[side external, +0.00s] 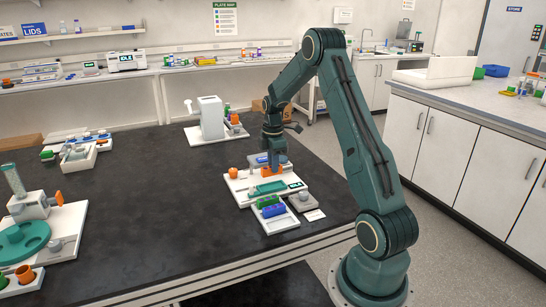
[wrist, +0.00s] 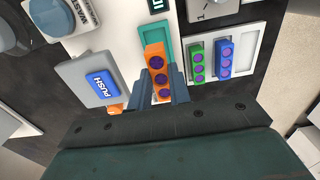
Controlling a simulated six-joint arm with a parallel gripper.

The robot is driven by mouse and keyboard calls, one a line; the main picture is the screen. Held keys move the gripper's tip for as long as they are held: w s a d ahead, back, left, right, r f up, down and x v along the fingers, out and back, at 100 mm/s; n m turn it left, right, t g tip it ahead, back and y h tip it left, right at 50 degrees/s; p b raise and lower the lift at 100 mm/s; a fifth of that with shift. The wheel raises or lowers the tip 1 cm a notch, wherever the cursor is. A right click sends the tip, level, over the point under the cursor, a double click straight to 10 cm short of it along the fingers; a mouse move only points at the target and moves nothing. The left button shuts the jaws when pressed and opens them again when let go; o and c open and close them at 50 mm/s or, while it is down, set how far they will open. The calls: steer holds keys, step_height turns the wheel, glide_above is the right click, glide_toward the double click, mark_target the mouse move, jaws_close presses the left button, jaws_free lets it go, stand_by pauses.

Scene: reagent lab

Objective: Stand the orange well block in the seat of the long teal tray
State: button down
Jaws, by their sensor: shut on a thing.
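My gripper (wrist: 157,88) is shut on the orange well block (wrist: 155,62), which has purple round wells along its top. The fingers grip it from both sides. In the side view my gripper (side external: 271,163) points down with the orange block (side external: 269,172) low between its fingers, at the back of the white station. The long teal tray (wrist: 147,31) shows beyond the block in the wrist view, and the block overlaps its near part. It also shows in the side view (side external: 268,188), in front of the block. I cannot tell whether the block touches the tray; the seat is hidden.
A white rack (wrist: 243,40) holds a green well block (wrist: 197,62) and a blue well block (wrist: 224,57) to the right. A grey unit with a blue PUSH button (wrist: 102,83) stands close on the left. The dark bench (side external: 150,215) is clear left of the station.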

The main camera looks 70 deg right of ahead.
steer(key=shift+d+f, duration=0.1)
steer(key=shift+f, duration=0.2)
steer(key=shift+f, duration=1.65)
steer(key=shift+f, duration=0.6)
stand_by(1.5)
steer(key=c, duration=0.9)
jaws_free()
steer(key=shift+r, duration=0.2)
steer(key=shift+r, duration=3.3)
